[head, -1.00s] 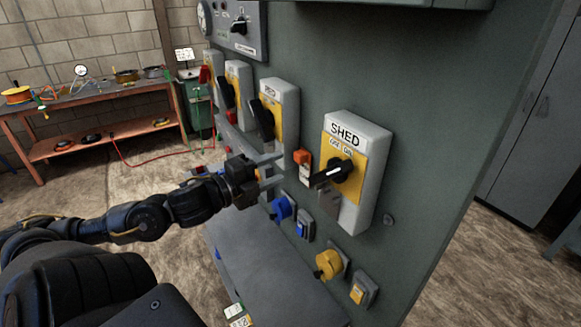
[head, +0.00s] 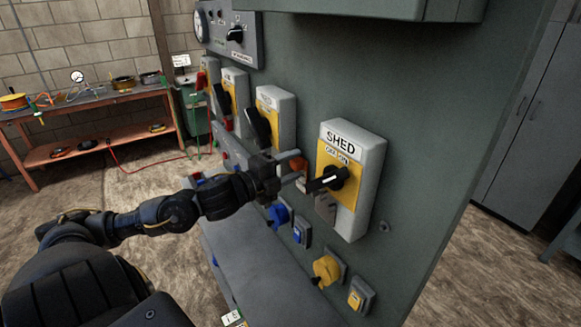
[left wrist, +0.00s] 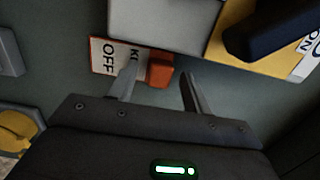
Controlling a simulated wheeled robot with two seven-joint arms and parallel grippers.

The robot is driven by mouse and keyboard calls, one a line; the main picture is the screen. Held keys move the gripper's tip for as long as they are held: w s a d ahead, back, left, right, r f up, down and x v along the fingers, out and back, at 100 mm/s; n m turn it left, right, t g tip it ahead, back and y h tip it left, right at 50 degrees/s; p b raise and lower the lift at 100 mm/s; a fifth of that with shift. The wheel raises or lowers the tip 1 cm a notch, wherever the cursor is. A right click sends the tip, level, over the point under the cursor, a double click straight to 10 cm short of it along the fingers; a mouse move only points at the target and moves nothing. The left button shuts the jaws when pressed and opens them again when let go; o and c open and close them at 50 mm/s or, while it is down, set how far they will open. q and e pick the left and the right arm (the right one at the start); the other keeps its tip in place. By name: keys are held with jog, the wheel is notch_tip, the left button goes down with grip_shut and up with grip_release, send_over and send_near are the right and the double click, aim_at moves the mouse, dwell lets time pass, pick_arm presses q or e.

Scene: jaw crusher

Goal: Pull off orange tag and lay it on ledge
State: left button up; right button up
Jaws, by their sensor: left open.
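The orange tag (head: 299,163) hangs beside the black handle of the SHED switch (head: 337,179), partly hidden by my fingers. In the left wrist view its orange block (left wrist: 160,70) sits between the fingertips, with a white and red OFF label (left wrist: 106,56) partly behind one finger. My left gripper (head: 302,170) is open around the orange block; the wrist view (left wrist: 158,74) shows gaps on both sides. The grey ledge (head: 250,262) runs along the panel below. My right gripper is not in view.
More yellow-faced switches (head: 270,117) line the panel to the left. A blue plug (head: 278,214) and a yellow plug (head: 326,269) stick out between the switches and the ledge. A small labelled item (head: 232,318) lies at the ledge's near end. The ledge's middle is clear.

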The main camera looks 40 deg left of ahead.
pick_arm(q)
jog(key=c, duration=0.9)
jog(key=shift+c, duration=0.8)
jog(key=shift+s+a, duration=0.2)
jog(key=shift+s, duration=0.4)
jog(key=shift+s+a, duration=0.15)
jog(key=shift+s, duration=0.45)
jog(key=shift+s+a+p, duration=0.2)
jog(key=shift+s+p, duration=0.3)
jog(key=shift+s, duration=0.15)
jog(key=shift+s+a+p, duration=0.2)
jog(key=shift+s+p, duration=0.25)
jog(key=shift+s, duration=0.2)
